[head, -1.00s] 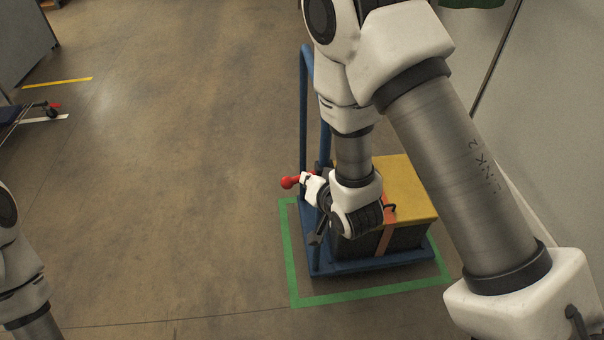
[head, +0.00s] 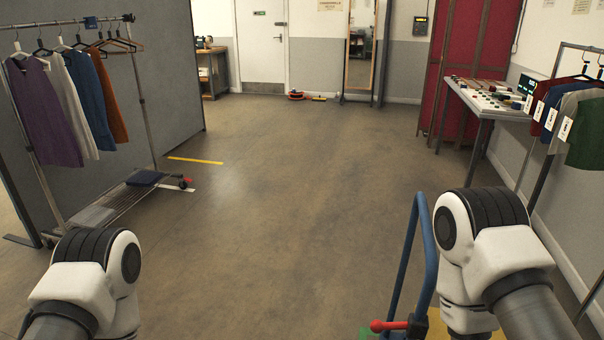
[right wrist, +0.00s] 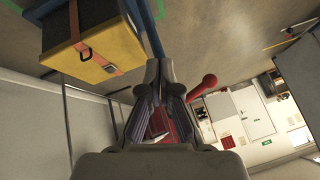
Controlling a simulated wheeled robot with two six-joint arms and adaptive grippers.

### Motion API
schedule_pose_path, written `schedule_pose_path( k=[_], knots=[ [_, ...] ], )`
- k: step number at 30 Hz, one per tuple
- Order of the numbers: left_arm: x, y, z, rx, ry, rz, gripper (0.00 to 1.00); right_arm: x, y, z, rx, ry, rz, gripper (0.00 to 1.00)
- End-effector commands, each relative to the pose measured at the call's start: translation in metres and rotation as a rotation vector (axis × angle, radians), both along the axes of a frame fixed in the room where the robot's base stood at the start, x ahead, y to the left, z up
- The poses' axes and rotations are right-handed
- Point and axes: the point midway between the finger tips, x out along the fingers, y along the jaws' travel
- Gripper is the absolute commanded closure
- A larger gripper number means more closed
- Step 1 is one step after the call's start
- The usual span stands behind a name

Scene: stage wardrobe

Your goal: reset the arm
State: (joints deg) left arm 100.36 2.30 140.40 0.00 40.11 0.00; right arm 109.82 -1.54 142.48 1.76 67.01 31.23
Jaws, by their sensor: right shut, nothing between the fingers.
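In the head view my right arm (head: 485,255) comes in at the lower right, its gripper out of frame. In the right wrist view my right gripper (right wrist: 160,68) is shut with its fingertips together and nothing between them. A red knob (right wrist: 202,86) shows just right of the fingers; whether they touch it is unclear. It also shows in the head view (head: 388,325), beside the blue trolley frame (head: 424,235). My left arm (head: 95,275) is at the lower left of the head view; its gripper is out of frame.
A crate with a yellow lid (right wrist: 78,60) and orange strap stands on the trolley, left of the gripper in the wrist view. A clothes rack (head: 145,95) stands at left. A table (head: 484,100) and another rack stand at right. The middle floor is clear.

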Motion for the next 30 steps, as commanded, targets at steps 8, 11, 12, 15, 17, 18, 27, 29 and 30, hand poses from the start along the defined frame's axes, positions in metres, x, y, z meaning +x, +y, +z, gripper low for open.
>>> schedule_pose_path(
  k=[8,11,12,15,17,18,27,29,30],
  knots=[
    [-0.001,0.000,0.032,0.000,0.002,0.000,0.43,-0.138,-0.004,-0.046,-0.107,0.582,0.436,1.00],
    [-0.001,0.000,0.031,0.000,0.002,0.000,0.43,-0.142,-0.004,-0.046,-0.117,0.599,0.483,1.00],
    [-0.001,0.000,0.031,0.000,0.002,0.000,0.43,-0.142,-0.004,-0.046,-0.117,0.599,0.483,1.00],
    [-0.001,0.000,0.031,0.000,0.002,0.000,0.43,-0.142,-0.004,-0.046,-0.117,0.599,0.483,1.00],
    [-0.001,0.000,0.031,0.000,0.002,0.000,0.43,-0.142,-0.004,-0.046,-0.117,0.599,0.483,1.00],
    [-0.001,0.000,0.031,0.000,0.002,0.000,0.43,-0.142,-0.004,-0.046,-0.117,0.599,0.483,1.00],
    [-0.001,0.000,0.031,0.000,0.002,0.000,0.43,-0.142,-0.004,-0.046,-0.117,0.599,0.483,1.00],
    [-0.001,0.000,0.031,0.000,0.002,0.000,0.43,-0.142,-0.004,-0.046,-0.117,0.599,0.483,1.00],
    [-0.001,0.000,0.031,0.000,0.002,0.000,0.43,-0.142,-0.004,-0.046,-0.117,0.599,0.483,1.00]
  ],
)
